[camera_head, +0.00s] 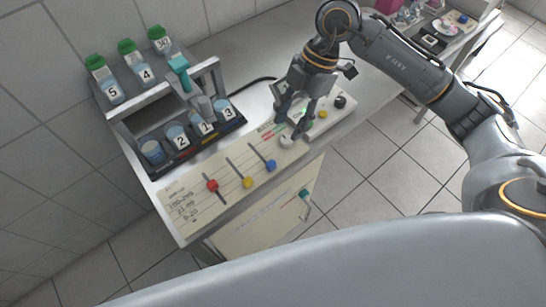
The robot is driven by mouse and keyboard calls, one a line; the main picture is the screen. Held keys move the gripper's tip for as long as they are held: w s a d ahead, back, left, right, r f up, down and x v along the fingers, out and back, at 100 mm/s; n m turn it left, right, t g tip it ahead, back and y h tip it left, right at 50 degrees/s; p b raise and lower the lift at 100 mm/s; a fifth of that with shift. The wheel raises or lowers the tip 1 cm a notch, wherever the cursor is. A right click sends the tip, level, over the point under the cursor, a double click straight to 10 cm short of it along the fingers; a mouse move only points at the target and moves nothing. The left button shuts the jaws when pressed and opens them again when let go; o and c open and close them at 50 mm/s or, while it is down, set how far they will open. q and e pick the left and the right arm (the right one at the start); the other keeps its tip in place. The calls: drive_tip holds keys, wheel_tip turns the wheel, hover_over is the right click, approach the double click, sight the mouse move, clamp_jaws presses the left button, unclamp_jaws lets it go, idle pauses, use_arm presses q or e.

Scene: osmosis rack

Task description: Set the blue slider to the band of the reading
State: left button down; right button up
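The blue slider (270,165) sits on the rightmost of three slots in the cream panel (228,200) at the table's front edge. A red slider (212,185) and a yellow slider (249,181) sit to its left. Printed number bands (182,206) stand at the panel's left end, too small to read surely. My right gripper (289,127) points down over the white device (336,118), behind and right of the blue slider and apart from it. Its fingers are spread, with a pale round part (287,141) near the tips; contact cannot be told. The reading is not legible. My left gripper is not in view.
A rack (205,68) with numbered, green-capped bottles and numbered beakers stands at the left. A teal-handled tool (180,70) is on it. A black cable (255,82) runs behind the device.

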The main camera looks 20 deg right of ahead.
sight(272, 162)
drive_tip(key=p+x, duration=0.2)
drive_tip(key=x, duration=1)
drive_tip(key=shift+a+f, duration=0.15)
drive_tip(key=shift+f, duration=0.05)
clamp_jaws()
